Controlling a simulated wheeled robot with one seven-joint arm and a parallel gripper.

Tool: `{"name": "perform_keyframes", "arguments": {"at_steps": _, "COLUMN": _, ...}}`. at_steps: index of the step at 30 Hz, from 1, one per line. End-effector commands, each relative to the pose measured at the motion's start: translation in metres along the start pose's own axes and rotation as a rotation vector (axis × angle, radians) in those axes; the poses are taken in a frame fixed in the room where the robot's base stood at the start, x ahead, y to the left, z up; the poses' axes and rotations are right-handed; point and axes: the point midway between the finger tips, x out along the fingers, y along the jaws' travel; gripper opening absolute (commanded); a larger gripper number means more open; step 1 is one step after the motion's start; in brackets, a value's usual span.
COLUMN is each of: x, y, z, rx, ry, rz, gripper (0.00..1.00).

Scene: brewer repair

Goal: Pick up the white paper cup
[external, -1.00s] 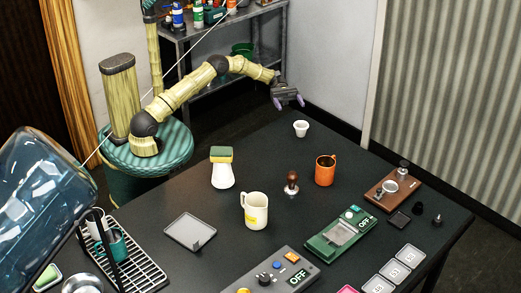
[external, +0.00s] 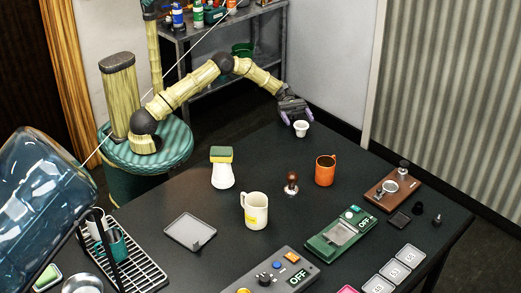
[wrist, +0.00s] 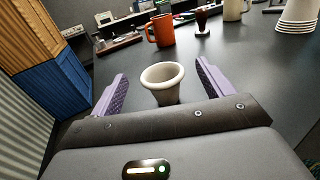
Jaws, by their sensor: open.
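The white paper cup (external: 301,129) stands upright near the far corner of the dark table. It also shows in the wrist view (wrist: 162,82), between and a little beyond the fingers, with its rim facing up. My gripper (external: 296,118) is just behind and above the cup in the external view. In the wrist view my gripper (wrist: 160,85) has its two purple fingers spread wide, one on each side of the cup. Neither finger appears to touch it.
An orange mug (external: 325,171) and a tamper (external: 292,183) stand nearer on the table (external: 270,262). The table around the cup is clear.

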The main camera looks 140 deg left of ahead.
Motion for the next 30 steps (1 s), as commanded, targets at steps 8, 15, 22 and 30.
{"name": "perform_keyframes", "arguments": {"at_steps": 8, "x": 0.033, "y": -0.001, "z": -0.008, "rx": -0.002, "ry": 0.000, "rz": -0.004, "gripper": 0.80}}
{"name": "perform_keyframes", "arguments": {"at_steps": 15, "x": 0.052, "y": 0.000, "z": -0.009, "rx": -0.001, "ry": 0.000, "rz": -0.001, "gripper": 0.80}}
{"name": "perform_keyframes", "arguments": {"at_steps": 22, "x": 0.052, "y": 0.000, "z": -0.009, "rx": -0.001, "ry": 0.000, "rz": 0.000, "gripper": 0.80}}
{"name": "perform_keyframes", "arguments": {"at_steps": 30, "x": 0.051, "y": 0.000, "z": -0.008, "rx": 0.000, "ry": 0.000, "rz": 0.000, "gripper": 0.76}}
